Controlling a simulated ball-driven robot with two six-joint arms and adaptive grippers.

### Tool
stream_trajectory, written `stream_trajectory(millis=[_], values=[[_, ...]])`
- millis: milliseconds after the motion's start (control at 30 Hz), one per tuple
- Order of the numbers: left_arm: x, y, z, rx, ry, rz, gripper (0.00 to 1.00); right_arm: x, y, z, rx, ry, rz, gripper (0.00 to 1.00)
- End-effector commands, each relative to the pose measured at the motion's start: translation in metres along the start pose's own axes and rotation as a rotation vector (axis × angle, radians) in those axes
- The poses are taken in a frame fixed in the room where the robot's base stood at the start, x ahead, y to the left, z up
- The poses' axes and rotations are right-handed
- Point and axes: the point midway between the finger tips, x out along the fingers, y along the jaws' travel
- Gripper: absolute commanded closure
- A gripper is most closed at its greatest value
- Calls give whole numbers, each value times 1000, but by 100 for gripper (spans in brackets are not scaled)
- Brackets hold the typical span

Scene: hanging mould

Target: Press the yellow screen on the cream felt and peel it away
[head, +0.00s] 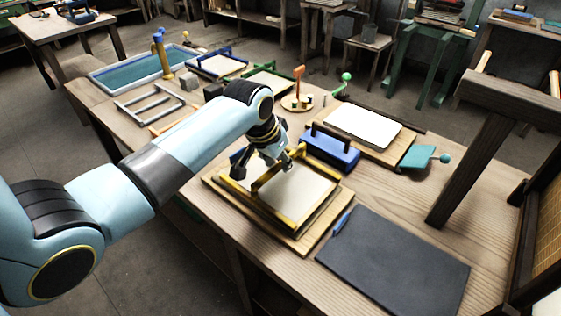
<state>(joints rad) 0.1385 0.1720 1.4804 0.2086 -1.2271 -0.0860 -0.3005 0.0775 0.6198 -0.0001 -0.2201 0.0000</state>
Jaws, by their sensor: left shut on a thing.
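The yellow screen (292,222) is a rectangular frame with a raised yellow handle bar across it. It lies low and about flat over a wooden board (305,243) at the table's near edge. A cream surface (312,188) shows inside the frame; I cannot tell whether it is the felt or the screen's own face. My left gripper (265,170) comes down from above and is shut on the yellow handle bar, with its fingers partly hiding it. Whether the frame touches the felt everywhere is hidden. My right gripper is out of view.
A blue block with a dark handle (330,150) stands close behind the screen. A dark slate sheet (395,262) lies to the right. A white sheet on a board (363,128) is behind. A wooden post frame (470,170) rises at the right. A blue-water vat (145,68) stands far left.

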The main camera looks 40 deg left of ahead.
Motion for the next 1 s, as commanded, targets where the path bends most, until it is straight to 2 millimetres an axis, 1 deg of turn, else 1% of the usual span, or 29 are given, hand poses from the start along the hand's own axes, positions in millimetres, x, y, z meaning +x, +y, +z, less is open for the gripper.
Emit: stream_trajectory(millis=[1000], values=[[12, 0, 5, 0, 0, 0, 100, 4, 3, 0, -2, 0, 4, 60]])
